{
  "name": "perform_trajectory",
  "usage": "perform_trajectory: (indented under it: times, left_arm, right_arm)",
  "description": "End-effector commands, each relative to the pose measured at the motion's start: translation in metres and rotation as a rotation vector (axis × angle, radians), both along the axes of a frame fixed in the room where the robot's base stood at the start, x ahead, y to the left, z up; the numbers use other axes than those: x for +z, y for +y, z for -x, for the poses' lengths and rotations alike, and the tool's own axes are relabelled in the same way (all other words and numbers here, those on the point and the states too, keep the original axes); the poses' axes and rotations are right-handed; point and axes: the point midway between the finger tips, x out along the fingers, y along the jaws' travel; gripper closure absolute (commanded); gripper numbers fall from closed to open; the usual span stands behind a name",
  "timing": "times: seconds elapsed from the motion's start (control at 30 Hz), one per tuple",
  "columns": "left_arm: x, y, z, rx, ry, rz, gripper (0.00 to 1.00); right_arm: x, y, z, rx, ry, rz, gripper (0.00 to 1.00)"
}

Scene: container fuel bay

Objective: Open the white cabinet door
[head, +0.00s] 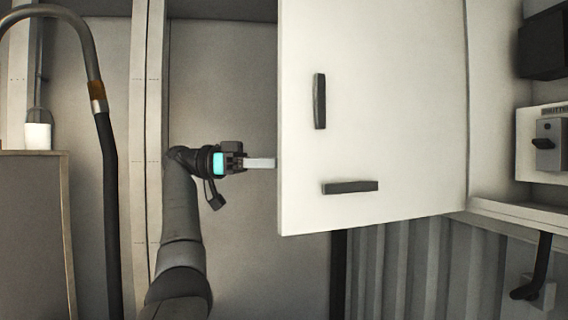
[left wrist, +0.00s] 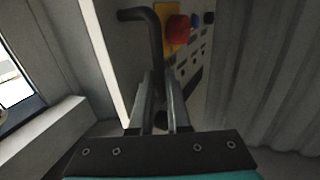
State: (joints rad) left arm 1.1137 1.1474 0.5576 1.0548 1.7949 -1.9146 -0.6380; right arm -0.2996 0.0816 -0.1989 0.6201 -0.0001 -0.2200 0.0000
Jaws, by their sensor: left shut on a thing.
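The white cabinet door (head: 400,120) fills the right middle of the head view. It bears a dark upright bar (head: 319,101) and a dark level bar (head: 350,187). My left gripper (head: 266,163) comes in from the left, and its pale fingers meet the door's left edge, with their tips hidden behind it. In the left wrist view the fingers (left wrist: 160,92) close around the lower part of a dark bent bar handle (left wrist: 155,50). A bright pale edge strip (left wrist: 110,65) runs beside it. My right gripper is not in view.
A panel with a red button (left wrist: 178,29) on a yellow plate lies just beyond the fingers. A switch box (head: 548,143) is on the right wall. Corrugated wall (head: 400,270) shows below the door.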

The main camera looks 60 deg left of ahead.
Motion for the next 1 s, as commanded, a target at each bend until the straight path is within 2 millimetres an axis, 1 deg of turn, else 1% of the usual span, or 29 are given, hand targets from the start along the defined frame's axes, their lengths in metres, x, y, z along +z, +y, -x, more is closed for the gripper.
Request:
perform_trajectory:
  times: [0.13, 0.17, 0.4, 0.67, 0.77, 0.87, 1.0]
  left_arm:
    - [0.0, 0.0, -0.001, 0.0, 0.001, 0.003, 1.0]
    - [0.0, 0.0, -0.001, 0.0, 0.001, 0.003, 0.82]
    - [0.0, 0.0, -0.001, 0.0, 0.001, 0.001, 0.55]
    - [0.0, 0.0, 0.0, 0.0, 0.001, 0.0, 0.55]
    - [0.0, 0.003, 0.003, 0.001, 0.001, 0.001, 0.55]
    - [0.001, 0.01, 0.011, 0.003, 0.001, 0.003, 0.55]
    - [0.002, 0.025, 0.026, 0.003, 0.0, 0.003, 0.55]
  right_arm:
    - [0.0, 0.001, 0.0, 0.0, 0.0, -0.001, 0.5]
    - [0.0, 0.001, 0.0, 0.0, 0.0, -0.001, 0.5]
    - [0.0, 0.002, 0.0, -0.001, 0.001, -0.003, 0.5]
    - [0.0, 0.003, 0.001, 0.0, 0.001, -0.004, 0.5]
    - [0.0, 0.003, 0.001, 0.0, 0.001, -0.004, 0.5]
    - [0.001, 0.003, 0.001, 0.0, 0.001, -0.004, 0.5]
    - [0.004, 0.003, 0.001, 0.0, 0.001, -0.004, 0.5]
